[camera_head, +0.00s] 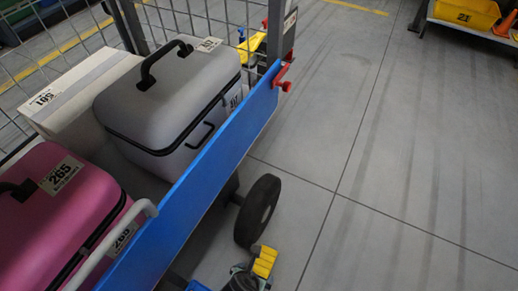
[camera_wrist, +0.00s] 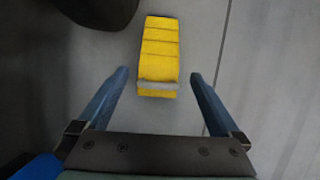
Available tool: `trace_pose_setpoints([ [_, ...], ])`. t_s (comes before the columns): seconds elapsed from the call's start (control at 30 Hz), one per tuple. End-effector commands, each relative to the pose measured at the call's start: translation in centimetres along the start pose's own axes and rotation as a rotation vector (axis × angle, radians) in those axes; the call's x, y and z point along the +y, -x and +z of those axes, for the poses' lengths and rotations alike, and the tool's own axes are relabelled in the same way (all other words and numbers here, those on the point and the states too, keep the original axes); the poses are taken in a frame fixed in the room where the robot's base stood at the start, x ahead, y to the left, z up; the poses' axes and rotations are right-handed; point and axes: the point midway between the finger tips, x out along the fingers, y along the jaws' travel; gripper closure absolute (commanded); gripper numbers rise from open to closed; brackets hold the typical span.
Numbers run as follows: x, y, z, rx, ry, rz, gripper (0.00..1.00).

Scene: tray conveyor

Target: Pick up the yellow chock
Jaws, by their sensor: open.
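The yellow chock (camera_head: 264,262) lies on the grey floor just below the black wheel (camera_head: 257,211) of the cart. In the wrist view the chock (camera_wrist: 160,50) is a ribbed yellow block with a grey bar across its near end. My gripper (camera_wrist: 158,75) is open, with one blue finger to the left of the chock's near end and one to the right. Neither finger visibly touches it. The height of the fingers above the floor is hard to tell. In the head view my gripper (camera_head: 240,277) shows only partly at the bottom edge, close to the chock.
The cart with a blue side board (camera_head: 200,200) holds a grey case (camera_head: 172,95), a pink case (camera_head: 60,215) and a white box (camera_head: 75,95). The wheel (camera_wrist: 95,10) is close to the chock's upper left. Floor to the right is clear. A yellow bin (camera_head: 467,13) stands far right.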

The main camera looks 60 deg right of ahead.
Motion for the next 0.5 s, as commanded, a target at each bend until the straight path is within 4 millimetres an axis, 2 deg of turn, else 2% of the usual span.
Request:
trace_pose_setpoints([
  [0.03, 0.0, -0.7, -0.1, 0.000, -0.001, 0.000, 0.00],
  [0.27, 0.0, -1.5, -0.2, 0.000, 0.000, 0.000, 0.00],
  [0.5, 0.0, -4.1, -0.6, -0.001, -0.002, 0.000, 0.00],
])
